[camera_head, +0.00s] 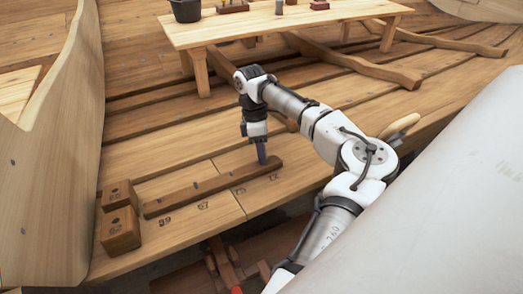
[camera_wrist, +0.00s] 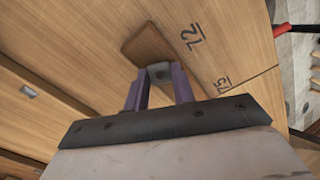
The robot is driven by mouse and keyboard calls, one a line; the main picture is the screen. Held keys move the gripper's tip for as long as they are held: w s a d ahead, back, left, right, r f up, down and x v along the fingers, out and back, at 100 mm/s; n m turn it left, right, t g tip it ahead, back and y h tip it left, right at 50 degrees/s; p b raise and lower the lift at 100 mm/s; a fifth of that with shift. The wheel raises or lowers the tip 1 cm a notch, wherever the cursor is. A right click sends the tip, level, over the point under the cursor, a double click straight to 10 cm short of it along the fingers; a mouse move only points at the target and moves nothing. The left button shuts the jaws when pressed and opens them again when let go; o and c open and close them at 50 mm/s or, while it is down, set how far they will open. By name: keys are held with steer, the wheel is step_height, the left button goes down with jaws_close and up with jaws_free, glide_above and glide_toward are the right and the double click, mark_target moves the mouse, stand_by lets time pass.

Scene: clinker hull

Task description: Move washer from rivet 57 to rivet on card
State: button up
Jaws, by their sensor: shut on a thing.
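My gripper (camera_head: 262,160) points down near the right end of the dark wooden strip, by the number 72. In the wrist view its purple fingers (camera_wrist: 160,88) are shut on a small grey piece with a dark spot, which looks like the washer (camera_wrist: 160,72). The strip's brown end (camera_wrist: 148,46) lies just beyond the fingertips; I cannot tell whether they touch it. No rivet there can be made out, and I cannot identify the card.
The dark strip (camera_head: 190,199) lies along the numbered planks. Two numbered wooden blocks (camera_head: 121,230) stand at its left end. A low bench (camera_head: 290,28) behind carries a dark bucket (camera_head: 186,10) and several small items. The planks in front of the strip are mostly clear.

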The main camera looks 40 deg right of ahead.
steer(key=shift+s+f, duration=0.15)
steer(key=shift+f, duration=0.1)
steer(key=o, duration=0.9)
steer(key=shift+o, duration=0.2)
steer(key=p+v, duration=0.8)
